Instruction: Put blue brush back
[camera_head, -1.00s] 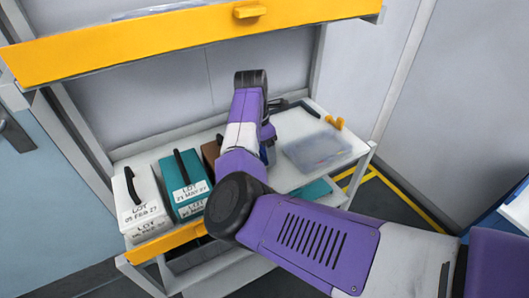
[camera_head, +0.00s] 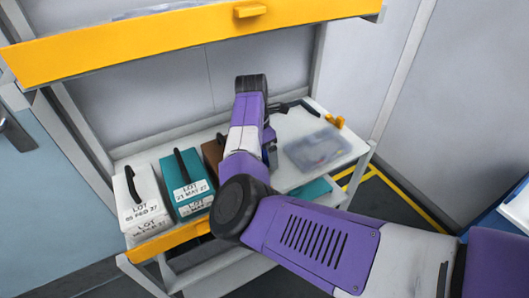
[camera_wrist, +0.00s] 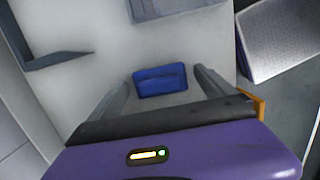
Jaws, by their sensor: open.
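A blue block-shaped thing (camera_wrist: 160,81), which looks like the blue brush, lies on the white shelf in the wrist view. My gripper (camera_wrist: 165,75) is open, with one finger on each side of the blue thing. A gap shows on both sides, and I cannot tell how high the fingers are above the shelf. In the head view my wrist and gripper (camera_head: 270,150) reach down over the middle of the shelf. The arm hides the blue thing there.
On the shelf (camera_head: 300,122) stand a white lot box (camera_head: 142,205), a teal lot box (camera_head: 186,183) and a partly hidden brown box (camera_head: 212,154) at left. A clear plastic box (camera_head: 317,148) lies at right, with yellow pieces (camera_head: 336,121) behind. A yellow-edged upper shelf (camera_head: 170,41) hangs above.

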